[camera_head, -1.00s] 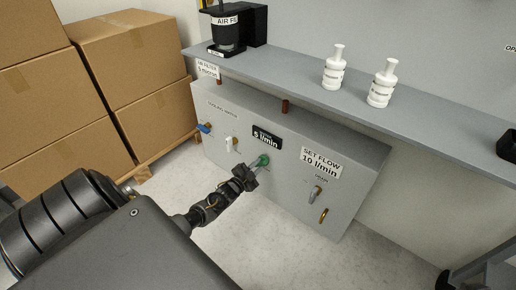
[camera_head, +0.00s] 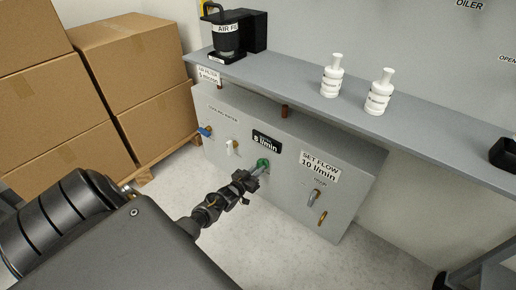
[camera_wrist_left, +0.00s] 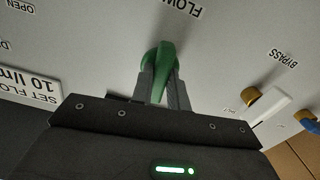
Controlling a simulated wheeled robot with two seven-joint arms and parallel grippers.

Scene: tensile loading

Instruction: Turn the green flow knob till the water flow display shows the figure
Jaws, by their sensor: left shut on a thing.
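The green flow knob (camera_head: 263,163) sits on the front of the grey panel (camera_head: 225,125), below the black water flow display (camera_head: 267,141), which appears to read 8 l/min. A white sign (camera_head: 319,166) to the right reads SET FLOW 10 l/min. My left gripper (camera_head: 256,172) is at the knob. In the left wrist view, the fingers of my left gripper (camera_wrist_left: 164,92) are shut on the green knob (camera_wrist_left: 161,65), one on each side of its grip bar. My right gripper is in neither view.
A blue-handled valve (camera_head: 205,131) and a white-handled valve (camera_head: 233,147) are left of the knob. Two brass-coloured fittings (camera_head: 314,195) are at right. The shelf (camera_head: 290,85) above holds an air filter (camera_head: 226,38) and two white bottles (camera_head: 379,92). Boxes (camera_head: 130,60) stand at left.

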